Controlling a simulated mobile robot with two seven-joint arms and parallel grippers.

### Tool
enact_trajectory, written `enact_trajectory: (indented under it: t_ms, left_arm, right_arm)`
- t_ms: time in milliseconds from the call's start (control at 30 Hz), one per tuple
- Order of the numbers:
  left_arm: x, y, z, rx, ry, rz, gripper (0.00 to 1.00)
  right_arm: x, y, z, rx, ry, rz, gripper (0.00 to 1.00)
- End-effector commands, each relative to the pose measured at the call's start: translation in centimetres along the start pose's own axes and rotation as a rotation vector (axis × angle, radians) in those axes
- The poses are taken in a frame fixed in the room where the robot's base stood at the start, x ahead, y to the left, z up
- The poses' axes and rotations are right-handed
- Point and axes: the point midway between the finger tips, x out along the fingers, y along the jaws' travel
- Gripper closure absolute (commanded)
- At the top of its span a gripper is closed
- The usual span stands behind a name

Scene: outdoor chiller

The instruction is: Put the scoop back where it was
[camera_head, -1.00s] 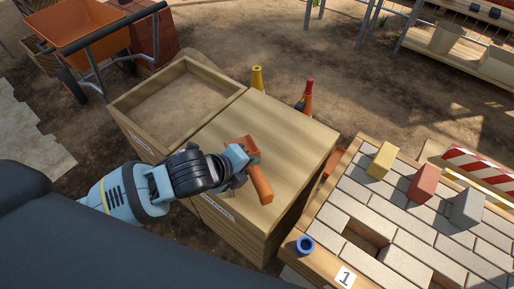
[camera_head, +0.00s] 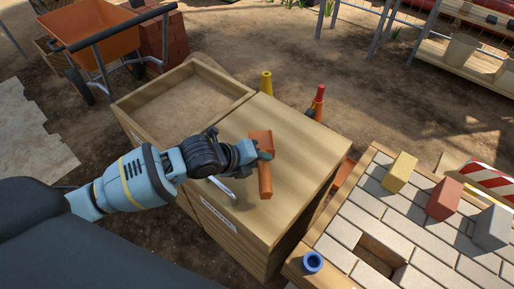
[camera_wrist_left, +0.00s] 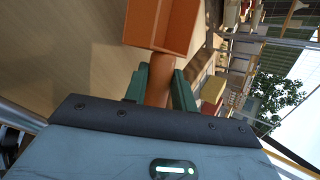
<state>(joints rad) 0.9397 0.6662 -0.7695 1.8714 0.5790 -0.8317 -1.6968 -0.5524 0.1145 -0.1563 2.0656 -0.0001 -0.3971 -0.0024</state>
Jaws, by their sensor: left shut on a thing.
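The scoop (camera_head: 265,180) is orange, with a square head and a round handle. My left gripper (camera_head: 264,156) is shut on it where the handle meets the head. In the left wrist view the scoop's head (camera_wrist_left: 160,32) shows beyond the green fingers (camera_wrist_left: 160,84), which are on both sides of the handle. In the head view the scoop is over the wooden top (camera_head: 295,160) of a box; whether it touches the top is unclear. A sand-filled tray section (camera_head: 185,103) with wooden rims is at the left of this box. My right gripper is not in view.
A paved table (camera_head: 345,235) with yellow, red and grey blocks and a blue ring-shaped piece (camera_head: 313,262) stands at the right. An orange wheelbarrow (camera_head: 92,38) is at the back left.

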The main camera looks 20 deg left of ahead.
Motion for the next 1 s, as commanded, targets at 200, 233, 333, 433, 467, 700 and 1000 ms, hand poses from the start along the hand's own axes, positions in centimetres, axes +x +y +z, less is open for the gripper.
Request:
enact_trajectory:
  t_ms: [200, 233, 333, 433, 467, 700, 1000]
  left_arm:
    - [2.1, 0.2, 4.3, -0.002, -0.003, -0.001, 1.00]
    - [2.2, 0.3, 4.6, -0.003, -0.002, -0.002, 1.00]
    - [2.7, 0.4, 5.6, -0.001, -0.001, 0.000, 1.00]
    - [2.9, 0.4, 5.9, 0.000, 0.001, -0.001, 1.00]
    - [2.9, 0.4, 5.9, 0.000, 0.001, -0.001, 1.00]
    - [3.7, 0.9, 6.5, -0.004, 0.002, 0.000, 1.00]
    - [5.5, 2.9, 5.8, -0.001, 0.000, -0.001, 1.00]
  right_arm:
    - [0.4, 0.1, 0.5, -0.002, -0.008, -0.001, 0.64]
    - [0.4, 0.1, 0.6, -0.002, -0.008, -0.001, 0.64]
    - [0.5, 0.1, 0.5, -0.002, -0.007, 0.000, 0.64]
    - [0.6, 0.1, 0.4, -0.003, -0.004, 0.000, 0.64]
    - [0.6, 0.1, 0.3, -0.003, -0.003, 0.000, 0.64]
    - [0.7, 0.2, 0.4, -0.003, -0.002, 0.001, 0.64]
    - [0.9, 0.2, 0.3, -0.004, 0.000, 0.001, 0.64]
